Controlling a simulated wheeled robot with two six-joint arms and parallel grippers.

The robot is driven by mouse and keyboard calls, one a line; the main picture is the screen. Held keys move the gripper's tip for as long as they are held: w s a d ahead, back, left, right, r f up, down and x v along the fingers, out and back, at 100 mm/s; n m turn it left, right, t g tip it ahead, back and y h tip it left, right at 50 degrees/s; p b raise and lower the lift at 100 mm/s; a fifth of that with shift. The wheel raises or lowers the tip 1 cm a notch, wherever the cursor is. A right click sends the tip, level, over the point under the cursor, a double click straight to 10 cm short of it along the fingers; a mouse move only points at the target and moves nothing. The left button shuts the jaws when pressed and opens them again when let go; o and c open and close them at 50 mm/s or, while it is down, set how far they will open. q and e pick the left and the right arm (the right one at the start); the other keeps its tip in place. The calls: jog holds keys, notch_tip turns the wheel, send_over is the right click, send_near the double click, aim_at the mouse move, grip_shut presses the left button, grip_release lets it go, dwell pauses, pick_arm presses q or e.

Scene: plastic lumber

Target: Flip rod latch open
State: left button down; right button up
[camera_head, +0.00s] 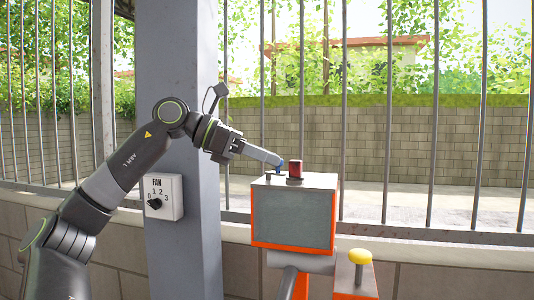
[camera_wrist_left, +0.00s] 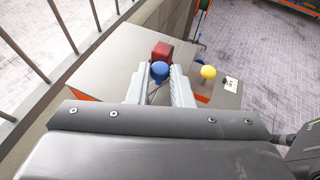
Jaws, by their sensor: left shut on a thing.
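A box with an orange-edged grey front (camera_head: 293,226) has a flat grey top. On its top are a small blue knob (camera_head: 280,167) and a dark red block (camera_head: 295,169) just to its right. My left gripper (camera_head: 277,162) comes in from the left, low over the top, and is shut on the blue knob. In the left wrist view the blue knob (camera_wrist_left: 160,71) shows between the two pale fingers (camera_wrist_left: 161,83), with the red block (camera_wrist_left: 162,52) just beyond it. The fingers hide the knob's lower part, and I cannot make out a rod. My right gripper is not in view.
A yellow knob (camera_head: 360,257) tops an orange-and-grey post at the right front; it also shows in the left wrist view (camera_wrist_left: 208,72). A FAN dial panel (camera_head: 164,197) is on the grey column (camera_head: 178,70) behind my arm. A barred fence and low wall stand behind.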

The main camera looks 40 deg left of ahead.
pick_arm(q)
jog(key=shift+a+r+m+g+h+p, duration=0.15)
jog(key=shift+r+m+g+h+p, duration=0.15)
jog(key=shift+m+g+h+p, duration=0.15)
jog(key=m+g+h+p, duration=0.1)
jog(key=m+g+p, duration=0.1)
jog(key=g+p, duration=0.1)
jog(key=a+m+g+h+p, duration=0.1)
jog(key=m+g+p, duration=0.1)
jog(key=p, duration=0.4)
jog(key=m+g+h+p, duration=0.2)
jog(key=m+g+p, duration=0.1)
jog(key=m+p, duration=0.1)
jog(key=shift+a+r+m+g+p, duration=0.1)
jog(key=shift+a+m+g+p, duration=0.05)
jog(key=shift+m+g+p, duration=0.15)
jog(key=shift+f+m+g+p, duration=0.25)
jog(key=shift+m+g+p, duration=0.3)
jog(key=shift+p, duration=0.55)
jog(key=c, duration=1.3)
grip_release()
jog(key=shift+a+f, duration=0.1)
notch_tip(320, 180, up, 10)
jog(key=p, duration=1)
jog(key=shift+w, duration=0.1)
jog(key=shift+c, duration=0.2)
